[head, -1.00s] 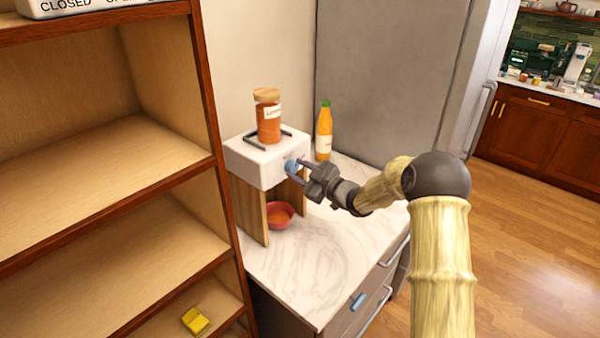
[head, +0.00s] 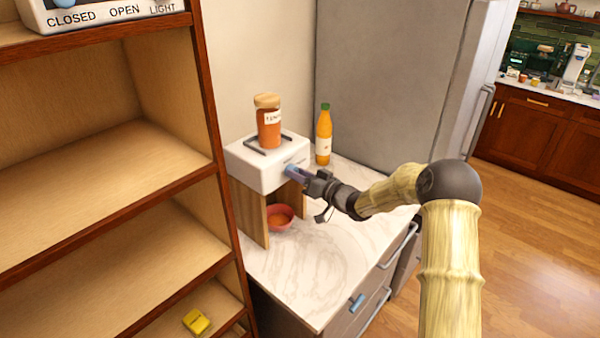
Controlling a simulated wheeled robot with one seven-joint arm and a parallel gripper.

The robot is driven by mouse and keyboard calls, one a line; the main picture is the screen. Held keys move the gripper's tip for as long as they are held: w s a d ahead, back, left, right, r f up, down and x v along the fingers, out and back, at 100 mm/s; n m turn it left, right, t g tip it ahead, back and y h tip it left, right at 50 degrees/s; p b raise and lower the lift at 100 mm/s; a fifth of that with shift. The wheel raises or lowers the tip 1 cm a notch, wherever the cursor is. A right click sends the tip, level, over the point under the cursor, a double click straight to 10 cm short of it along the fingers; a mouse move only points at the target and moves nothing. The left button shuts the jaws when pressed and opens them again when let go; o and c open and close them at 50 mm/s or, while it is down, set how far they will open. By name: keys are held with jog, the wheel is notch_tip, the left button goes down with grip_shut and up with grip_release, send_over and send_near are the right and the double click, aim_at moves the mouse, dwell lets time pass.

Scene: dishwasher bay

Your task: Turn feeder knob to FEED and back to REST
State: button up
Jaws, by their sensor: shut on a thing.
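The feeder is a white box (head: 257,172) on wooden side panels, standing on the marble counter. Its blue knob (head: 290,170) is on the front face, partly hidden by my fingers. My gripper (head: 296,173) is at the front of the box, shut on the knob. The knob's FEED and REST marks are too small to read. A jar of orange contents with a wooden lid (head: 268,122) stands upright on top of the box. A red bowl (head: 280,216) with orange contents sits below the box, between the panels.
An orange bottle with a green cap (head: 324,134) stands right of the feeder. A wooden shelf unit (head: 215,165) is close on the left, with a yellow object (head: 196,322) low inside. The marble counter's front (head: 310,275) is clear. A grey fridge (head: 390,80) stands behind.

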jog(key=shift+d+m+p, duration=0.15)
jog(key=shift+m+p, duration=0.65)
jog(key=shift+m, duration=1.5)
jog(key=o, duration=1)
jog(key=b+v, duration=0.5)
jog(key=v, duration=1.2)
jog(key=shift+b, duration=0.3)
jog(key=shift+s+d+f, duration=0.1)
jog(key=shift+d, duration=0.05)
